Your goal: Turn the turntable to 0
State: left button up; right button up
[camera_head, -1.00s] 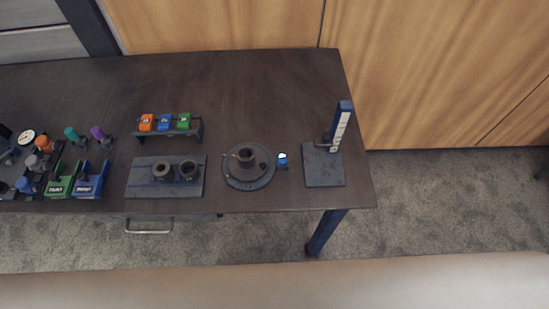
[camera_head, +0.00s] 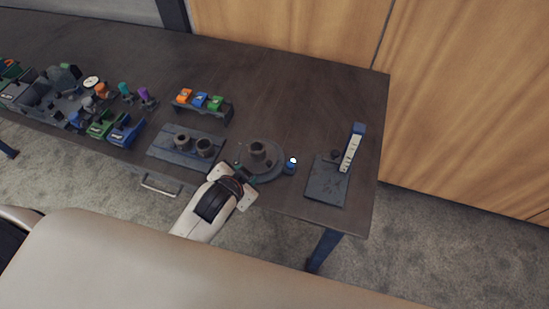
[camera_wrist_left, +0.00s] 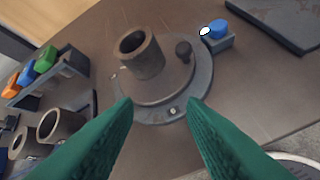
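My left gripper (camera_head: 244,173) is at the near-left rim. Its green fingers (camera_wrist_left: 159,104) are apart with nothing between them. Any dial marking is too small to read. My right gripper is not in view.
A plate with two pipe pieces (camera_head: 162,151) and a rack of orange, blue and green blocks (camera_head: 222,111) stand to the left. A plate with an upright white-and-blue scale (camera_head: 325,187) stands to the right. The table behind the turntable is clear.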

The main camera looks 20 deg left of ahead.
pick_arm(q)
jog(key=w+d+r+m+t+h, duration=0.35)
jog(key=w+d+r+m, duration=0.2)
jog(key=r, duration=0.35)
jog(key=w+d+r+m+t+h, duration=0.2)
jog(key=w+d+r+m+t, duration=0.3)
jog(key=r, duration=0.5)
jog(key=s+d+r+m+g+h, duration=0.2)
jog(key=d+r+m+h, duration=0.8)
jog(key=m, duration=0.5)
jog(key=s+d+f+m+g+h, duration=0.2)
jog(key=s+d+m+g+h, duration=0.35)
jog(key=m+g, duration=0.8)
jog(key=m+g+y, duration=0.2)
jog(key=m+y, duration=1.6)
jog(key=y, duration=0.3)
send_over(269, 162)
notch_tip(269, 162, down, 16)
notch_tip(269, 162, down, 10)
jog(key=p, duration=0.4)
jog(key=shift+s, duration=0.1)
jog(key=shift+f+p, duration=0.35)
jog(key=shift+f, duration=0.4)
